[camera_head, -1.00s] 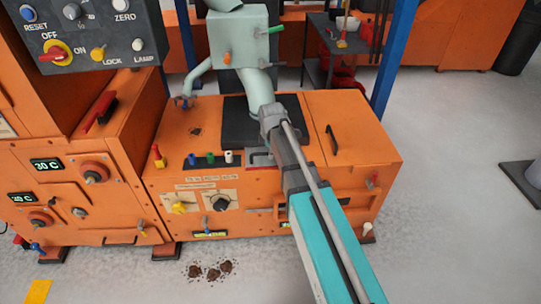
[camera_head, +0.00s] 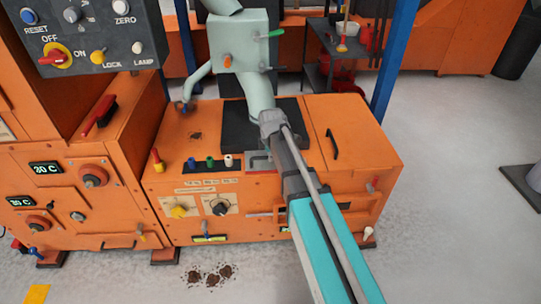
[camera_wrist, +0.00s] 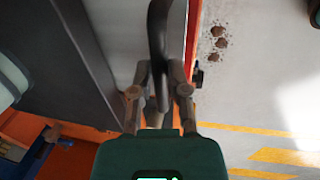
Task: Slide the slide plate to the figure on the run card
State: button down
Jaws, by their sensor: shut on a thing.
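The slide plate (camera_head: 257,161) is a grey piece in the top of the orange machine, near its front edge. My arm covers its right side in the head view. In the wrist view, a light grey surface (camera_wrist: 118,30) that looks like the plate lies beside a dark curved handle (camera_wrist: 157,40). My gripper (camera_wrist: 160,80) is shut on this handle, with one finger on each side. The gripper is hidden behind my arm in the head view. Small labels (camera_head: 209,183) on the machine front are too small to read; I cannot identify the run card.
A black pad (camera_head: 240,128) lies behind the plate under a pale green spout (camera_head: 258,90). Blue, green and white pegs (camera_head: 210,161) stand to the left. A black handle (camera_head: 332,143) is on the right lid. Brown clumps (camera_head: 208,275) lie on the floor.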

jog(key=s, duration=0.3)
jog(key=shift+s, duration=0.2)
jog(key=c, duration=0.6)
grip_release()
jog(key=shift+c, duration=0.2)
jog(key=shift+w, duration=0.1)
